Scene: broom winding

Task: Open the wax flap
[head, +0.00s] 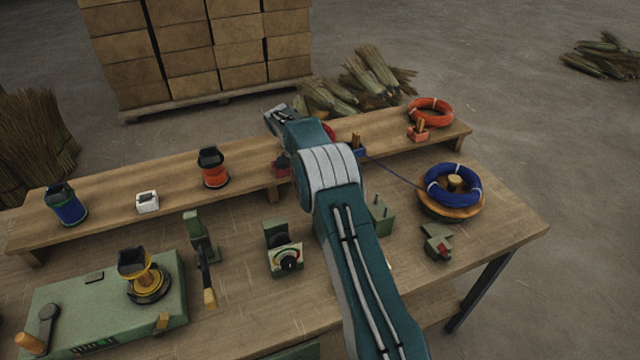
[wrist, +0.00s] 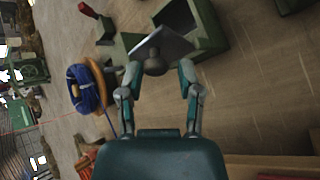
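In the wrist view, the wax flap (wrist: 165,44) is a small grey plate with a round grey knob (wrist: 155,67) on it. It sits tilted at the near side of a green box (wrist: 207,30), whose dark inside shows beside and above it. My gripper (wrist: 160,72) has its two fingers spread apart, one on each side of the knob. I see a gap between each finger and the knob, and nothing is held.
A blue coil (head: 453,185) sits on a round wooden stand at the right, with a green clamp (head: 437,243) with a red part near it. A raised shelf (head: 110,208) with spools runs along the back. A green dial block (head: 284,260) stands left of my arm.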

